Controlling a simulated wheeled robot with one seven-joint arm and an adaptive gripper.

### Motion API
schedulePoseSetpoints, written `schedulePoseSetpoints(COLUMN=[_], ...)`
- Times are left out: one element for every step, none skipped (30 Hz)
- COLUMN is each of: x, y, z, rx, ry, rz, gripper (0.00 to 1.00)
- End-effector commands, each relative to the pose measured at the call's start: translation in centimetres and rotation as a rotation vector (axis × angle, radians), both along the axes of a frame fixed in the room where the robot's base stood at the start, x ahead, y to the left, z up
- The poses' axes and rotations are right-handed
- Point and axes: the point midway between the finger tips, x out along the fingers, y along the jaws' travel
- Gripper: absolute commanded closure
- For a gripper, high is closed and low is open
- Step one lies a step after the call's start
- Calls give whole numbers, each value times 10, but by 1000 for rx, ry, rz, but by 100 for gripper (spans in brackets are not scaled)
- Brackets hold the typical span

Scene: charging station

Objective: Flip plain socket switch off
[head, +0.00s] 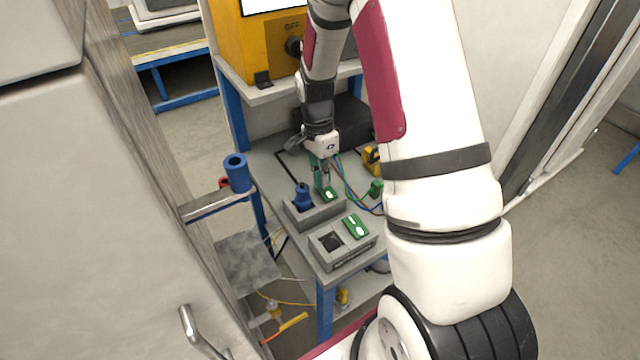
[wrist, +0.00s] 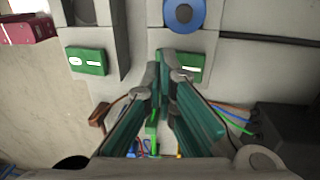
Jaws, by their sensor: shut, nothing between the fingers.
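The plain socket (head: 325,261) is a grey box with an empty dark opening, at the near edge of the table. Its green switch (head: 356,227) with white marks lies beside the opening; in the wrist view this switch (wrist: 87,61) is at the left. A second grey socket (head: 322,218) holds a blue plug (head: 302,196) and has its own green switch (head: 330,195), partly hidden by my fingers. My gripper (head: 321,168) is shut and empty, pointing down over that second switch. In the wrist view the fingertips (wrist: 162,58) are just left of the second switch (wrist: 191,66); contact is unclear.
A yellow cabinet (head: 235,45) with an OFF label stands behind. Loose wires (head: 352,190) and a yellow connector (head: 371,158) lie right of my gripper. A blue cylinder (head: 237,173) stands on a side bracket at the left.

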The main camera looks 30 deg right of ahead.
Motion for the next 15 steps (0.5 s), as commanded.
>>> schedulePoseSetpoints(x=[-1,-1,-3,-3,-4,-5,-6,-7,-8,-9,-10,-11,-11,-12,-12], y=[0,1,1,0,0,1,1,1,1,1,1,1,1,1,1], z=[14,19,27,33,40,48,54,59,66,71,76,81,84,87,91], rx=[-2,-1,-1,-1,-1,-1,0,-1,-1,-1,-1,0,0,0,0], ry=[-4,-5,-4,-4,-4,-4,-4,-4,-3,-3,-3,-1,-1,-2,-1], rz=[0,0,0,0,0,0,0,0,0,0,0,1,1,1,1], gripper=[100,100,100,100,100,100,100,100,100,100,100,100,100,100,100])
